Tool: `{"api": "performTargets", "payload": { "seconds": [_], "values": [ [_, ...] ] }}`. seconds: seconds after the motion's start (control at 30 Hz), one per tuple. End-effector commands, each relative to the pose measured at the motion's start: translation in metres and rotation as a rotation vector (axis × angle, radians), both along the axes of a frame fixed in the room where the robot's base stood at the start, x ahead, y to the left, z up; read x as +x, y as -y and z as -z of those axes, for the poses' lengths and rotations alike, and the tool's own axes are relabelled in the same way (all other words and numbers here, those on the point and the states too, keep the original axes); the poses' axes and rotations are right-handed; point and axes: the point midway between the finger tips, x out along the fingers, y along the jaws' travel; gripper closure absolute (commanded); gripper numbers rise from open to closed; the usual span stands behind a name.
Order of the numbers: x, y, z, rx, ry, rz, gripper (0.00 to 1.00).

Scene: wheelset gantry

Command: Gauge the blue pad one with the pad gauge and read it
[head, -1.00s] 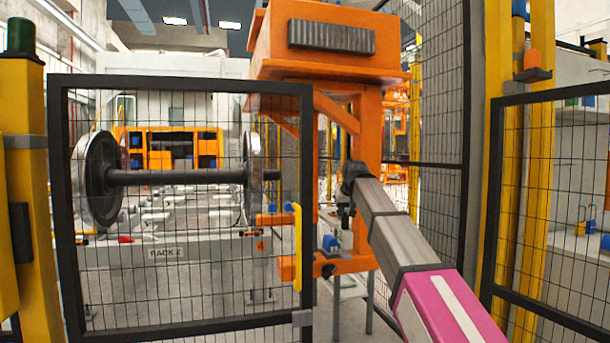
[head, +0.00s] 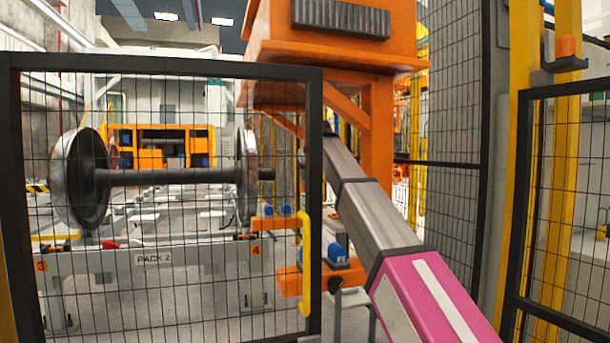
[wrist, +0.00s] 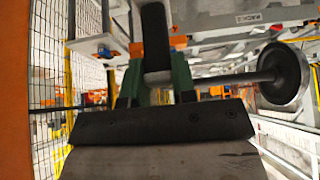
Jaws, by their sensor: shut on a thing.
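My gripper shows in the wrist view (wrist: 155,88), with green fingers shut on a dark bar-like tool (wrist: 155,45), which I take for the pad gauge. Its reading face does not show. In the head view my gripper and the tool are hidden behind my arm and the gate. Blue pads (head: 337,254) sit on the lower orange bracket, and smaller blue pieces (head: 270,210) sit on the upper orange arm. I cannot tell which one is pad one. No contact between the tool and a pad is visible.
A mesh gate (head: 313,180) with a yellow handle (head: 305,265) stands in front. The orange gantry (head: 378,130) rises beside my arm. A wheelset (head: 170,177) stands above a grey labelled rack (head: 150,290). Another mesh panel (head: 515,200) is at right.

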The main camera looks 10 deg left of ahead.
Motion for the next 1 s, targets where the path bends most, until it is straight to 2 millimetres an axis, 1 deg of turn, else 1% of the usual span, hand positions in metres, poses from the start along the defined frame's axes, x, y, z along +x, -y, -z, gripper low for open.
{"api": "performTargets", "payload": {
  "seconds": [0.47, 0.57, 0.77, 1.0],
  "values": [
    [-0.001, 0.001, -0.001, 0.001, 0.002, 0.000, 1.00],
    [-0.001, 0.001, 0.002, 0.001, 0.001, 0.001, 1.00],
    [-0.001, 0.001, 0.015, 0.002, 0.001, 0.001, 1.00],
    [-0.002, 0.001, 0.038, 0.000, 0.000, 0.000, 1.00]
  ]
}}
